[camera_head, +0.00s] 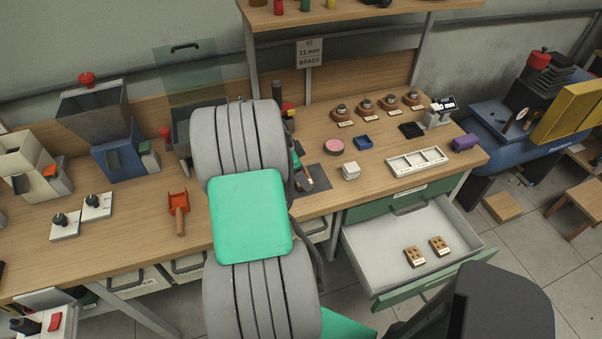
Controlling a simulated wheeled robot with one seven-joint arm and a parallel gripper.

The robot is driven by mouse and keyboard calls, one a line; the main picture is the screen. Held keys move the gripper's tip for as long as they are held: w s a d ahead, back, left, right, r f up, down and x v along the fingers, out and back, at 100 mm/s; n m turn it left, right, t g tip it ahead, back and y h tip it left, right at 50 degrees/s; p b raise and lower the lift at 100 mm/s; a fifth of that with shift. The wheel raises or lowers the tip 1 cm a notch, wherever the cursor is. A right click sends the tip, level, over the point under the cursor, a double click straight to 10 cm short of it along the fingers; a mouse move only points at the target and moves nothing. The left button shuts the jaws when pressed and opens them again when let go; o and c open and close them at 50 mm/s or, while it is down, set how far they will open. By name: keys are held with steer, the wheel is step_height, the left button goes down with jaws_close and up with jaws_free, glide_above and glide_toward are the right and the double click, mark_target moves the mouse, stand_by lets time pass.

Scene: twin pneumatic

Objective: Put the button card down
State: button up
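Two small brown cards with dark dots, which look like button cards, lie in the open drawer (378,243): one at the left (414,257) and one at the right (439,245). My grey and green arm fills the middle of the head view and covers part of the bench. A dark shape with a brownish part (304,180) shows just right of my arm, over a dark mat (318,180). I cannot tell whether it is my gripper or a tool, or whether a card is in it. My gripper's fingers are not clearly visible.

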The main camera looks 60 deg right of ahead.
steer(key=o, duration=1.3)
steer(key=shift+o, duration=0.2)
